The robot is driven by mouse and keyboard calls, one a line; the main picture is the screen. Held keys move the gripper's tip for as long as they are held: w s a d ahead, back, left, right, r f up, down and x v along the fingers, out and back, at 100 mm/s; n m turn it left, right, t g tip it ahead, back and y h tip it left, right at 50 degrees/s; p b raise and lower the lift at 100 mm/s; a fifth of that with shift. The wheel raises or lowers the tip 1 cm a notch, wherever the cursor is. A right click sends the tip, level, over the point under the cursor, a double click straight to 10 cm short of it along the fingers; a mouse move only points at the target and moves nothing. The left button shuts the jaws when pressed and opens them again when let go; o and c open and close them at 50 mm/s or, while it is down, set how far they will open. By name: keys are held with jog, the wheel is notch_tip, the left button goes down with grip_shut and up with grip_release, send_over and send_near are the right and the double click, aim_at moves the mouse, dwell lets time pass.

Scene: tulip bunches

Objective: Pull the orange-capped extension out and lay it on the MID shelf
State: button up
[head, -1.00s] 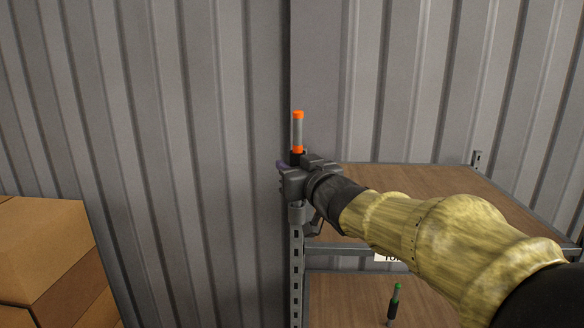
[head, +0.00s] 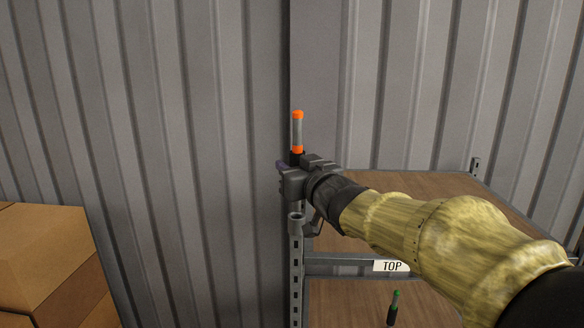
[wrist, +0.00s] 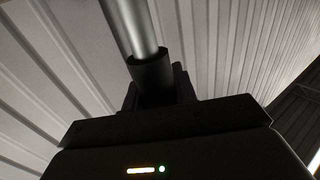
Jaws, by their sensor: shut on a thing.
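The orange-capped extension (head: 297,132) stands upright in my gripper (head: 294,172), its orange cap on top and a second orange band just above the jaws. My gripper is shut on it, at the shelf's front left post. In the wrist view its grey shaft and black sleeve (wrist: 152,72) rise from the jaws. A grey tube-like socket (head: 296,220) on the post shows below my gripper. The extension's lower end is hidden behind the gripper.
A green-capped tool (head: 393,307) stands on the board below the TOP one (head: 345,305). Cardboard boxes (head: 45,250) are stacked at the left. A corrugated metal wall (head: 150,110) runs behind. The visible part of the top board looks bare.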

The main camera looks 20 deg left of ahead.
aim_at(300, 152)
jog(key=shift+r, duration=0.1)
jog(key=shift+r, duration=1.95)
